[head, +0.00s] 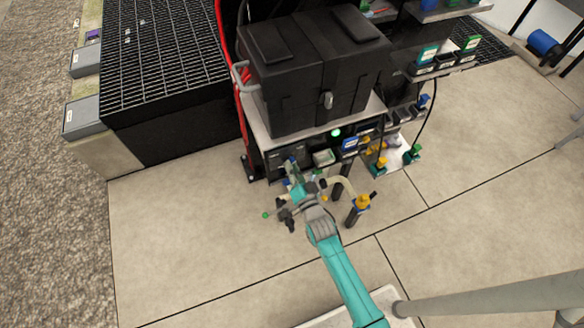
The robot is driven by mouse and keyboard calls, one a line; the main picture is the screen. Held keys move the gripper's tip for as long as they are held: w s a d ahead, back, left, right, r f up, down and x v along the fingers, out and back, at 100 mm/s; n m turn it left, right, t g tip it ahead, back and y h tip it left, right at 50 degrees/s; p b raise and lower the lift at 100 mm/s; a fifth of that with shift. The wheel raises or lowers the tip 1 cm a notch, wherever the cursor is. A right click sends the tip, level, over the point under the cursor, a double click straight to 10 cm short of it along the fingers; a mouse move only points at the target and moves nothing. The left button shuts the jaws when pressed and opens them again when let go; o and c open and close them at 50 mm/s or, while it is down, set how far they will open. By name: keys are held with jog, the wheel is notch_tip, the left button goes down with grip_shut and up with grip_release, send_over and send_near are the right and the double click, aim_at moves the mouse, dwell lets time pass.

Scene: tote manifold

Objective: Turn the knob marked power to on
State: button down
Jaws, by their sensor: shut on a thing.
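My gripper (294,172) is at the end of my teal arm, in the middle of the head view. Its tips reach the front of a dark panel (274,161) below the shelf that bears a big black case. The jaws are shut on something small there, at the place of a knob. The power knob itself is hidden by the fingers or too small to make out, and its marks and setting cannot be read. A small green light (336,132) glows on the unit to the right of the panel.
The black case (315,70) stands right above my gripper. A yellow-topped fitting (362,201) with a pale hose stands close on the right. Small labelled bins (424,68) fill the shelves at right. A black grating (165,50) lies left.

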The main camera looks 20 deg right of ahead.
jog(key=shift+m, duration=0.5)
jog(key=c, duration=1.1)
grip_release()
jog(key=shift+c, duration=0.2)
jog(key=shift+s, duration=0.1)
jog(key=s, duration=1.2)
